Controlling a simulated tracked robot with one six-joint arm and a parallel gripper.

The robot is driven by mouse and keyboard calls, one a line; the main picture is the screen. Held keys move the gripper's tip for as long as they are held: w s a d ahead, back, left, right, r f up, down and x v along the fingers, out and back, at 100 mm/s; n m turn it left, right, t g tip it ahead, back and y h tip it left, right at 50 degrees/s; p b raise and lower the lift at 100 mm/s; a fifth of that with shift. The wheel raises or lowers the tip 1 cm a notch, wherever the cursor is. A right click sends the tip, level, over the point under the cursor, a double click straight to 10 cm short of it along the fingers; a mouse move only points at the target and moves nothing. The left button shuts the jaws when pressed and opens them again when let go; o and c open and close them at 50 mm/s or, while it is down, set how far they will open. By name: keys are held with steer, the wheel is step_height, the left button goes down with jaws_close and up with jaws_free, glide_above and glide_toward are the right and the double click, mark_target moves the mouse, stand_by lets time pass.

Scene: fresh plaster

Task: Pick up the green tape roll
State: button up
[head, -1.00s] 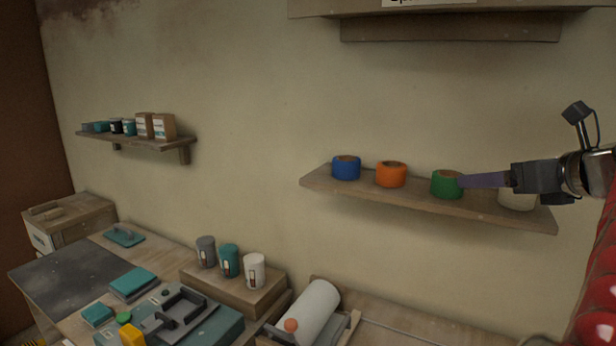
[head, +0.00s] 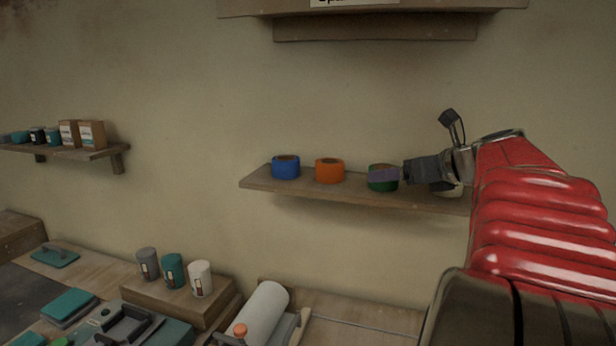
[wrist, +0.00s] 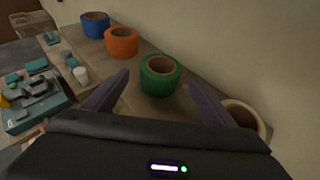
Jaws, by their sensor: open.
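The green tape roll (head: 381,184) sits on the right wall shelf (head: 300,190), to the right of an orange roll, partly hidden by a finger of my gripper in the head view. My gripper (head: 385,174) is in front of it. In the wrist view the green tape roll (wrist: 161,75) stands clear between and just beyond the spread fingertips of my gripper (wrist: 160,82). The fingers are open and empty, and I see no contact with the roll.
A blue roll (head: 286,167) and an orange roll (head: 329,170) stand to the left on the same shelf. A pale roll (wrist: 243,114) is close by the right finger in the wrist view. The wall is close behind. A cluttered bench lies below.

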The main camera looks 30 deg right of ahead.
steer(key=shift+w+f, duration=0.1)
steer(key=shift+w, duration=0.15)
steer(key=shift+r+x, duration=0.2)
steer(key=shift+x, duration=2.35)
steer(key=shift+d, duration=0.1)
steer(key=shift+c, duration=0.4)
steer(key=c, duration=1.1)
